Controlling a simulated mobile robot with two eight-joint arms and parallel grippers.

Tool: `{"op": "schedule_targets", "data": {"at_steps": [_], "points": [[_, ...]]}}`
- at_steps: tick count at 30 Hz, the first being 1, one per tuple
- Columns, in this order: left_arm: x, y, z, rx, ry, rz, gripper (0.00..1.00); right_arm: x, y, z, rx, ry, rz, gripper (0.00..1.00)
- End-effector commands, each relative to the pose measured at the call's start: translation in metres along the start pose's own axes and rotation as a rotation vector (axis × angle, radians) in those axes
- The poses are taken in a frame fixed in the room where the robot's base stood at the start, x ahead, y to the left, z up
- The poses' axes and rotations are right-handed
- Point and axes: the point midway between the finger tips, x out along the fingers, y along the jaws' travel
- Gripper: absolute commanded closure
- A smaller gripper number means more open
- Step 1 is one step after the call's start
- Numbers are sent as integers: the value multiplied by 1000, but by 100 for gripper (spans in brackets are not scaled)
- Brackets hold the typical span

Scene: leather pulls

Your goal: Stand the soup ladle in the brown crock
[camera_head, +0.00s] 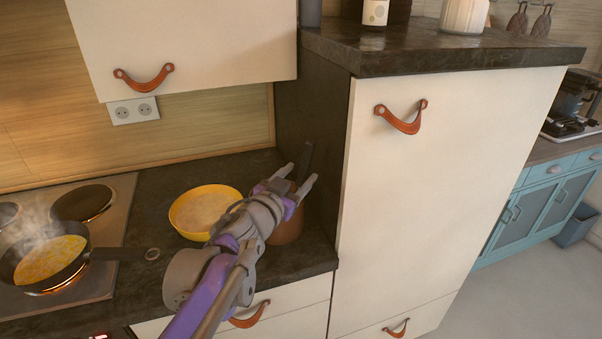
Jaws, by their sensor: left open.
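The brown crock (288,229) stands on the dark counter in the corner beside the tall cabinet, partly hidden behind my left gripper. My left gripper (297,174) is open above the crock, with its fingers pointing away toward the back corner. A dark, narrow upright handle (306,158) shows between and beyond the fingertips. It appears to rise from the crock and looks like the soup ladle's handle, but its lower part is hidden, so I cannot tell for sure. I see no contact between fingers and handle. My right gripper is not in view.
A yellow bowl (190,212) sits on the counter left of the crock. A steaming frying pan (50,262) is on the stove, its handle pointing right. The tall cabinet (420,170) closes off the right side. A wall cupboard (185,45) hangs above.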

Motion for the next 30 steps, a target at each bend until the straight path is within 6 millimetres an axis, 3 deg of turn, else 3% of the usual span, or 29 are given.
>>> {"op": "schedule_targets", "data": {"at_steps": [9,15,30], "points": [[-62,0,0,2,0,-1,40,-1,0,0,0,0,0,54],[-85,0,0,2,0,0,40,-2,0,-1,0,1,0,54],[-92,0,-1,1,0,1,40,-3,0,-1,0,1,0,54]]}}
